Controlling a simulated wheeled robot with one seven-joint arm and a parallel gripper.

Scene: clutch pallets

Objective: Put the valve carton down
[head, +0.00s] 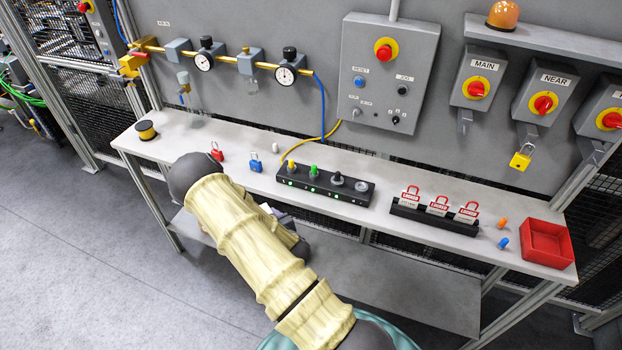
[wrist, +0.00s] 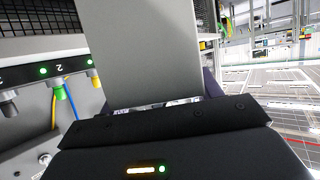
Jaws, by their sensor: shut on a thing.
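My gripper (wrist: 160,103) is shut on a plain grey, flat-faced thing that I take to be the valve carton (wrist: 150,50). It stands up out of the jaws in the wrist view and runs past the top edge of the picture. No label shows on this face. In the head view my own sleeved arm hides nearly all of the gripper and the carton, in front of the bench. I cannot tell whether the carton touches anything.
The bench (head: 420,180) carries a black socket strip (head: 325,186), red and blue padlocks, a tag rack (head: 434,214) and a red bin (head: 547,243). A lower shelf (head: 400,290) beneath is bare where visible. Grey floor (head: 70,240) is open at left.

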